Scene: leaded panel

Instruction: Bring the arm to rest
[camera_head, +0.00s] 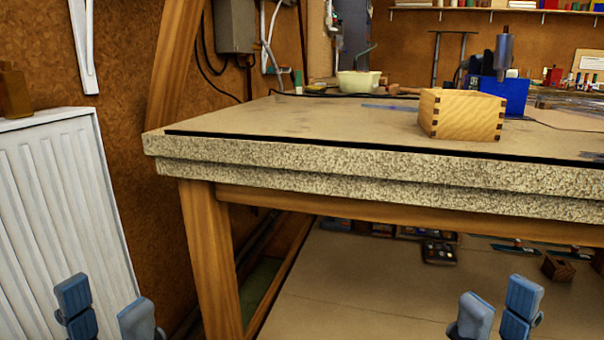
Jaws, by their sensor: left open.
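My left gripper (106,312) shows at the bottom left of the head view, with its blue fingers apart and nothing between them. It is in front of the white radiator, below the level of the workbench top. My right gripper (497,308) shows at the bottom right, also below the bench top. Its two blue fingertips stand close together with a narrow gap at the top, and their lower parts are cut off by the frame edge. I see nothing held in it. The arms themselves are out of view.
A workbench (300,115) with a thick speckled edge stands ahead. On it are a wooden box (461,115), a blue container (503,93) and a pale bowl (358,83). A white radiator (68,200) stands at left. Small items lie on a lower shelf (370,280).

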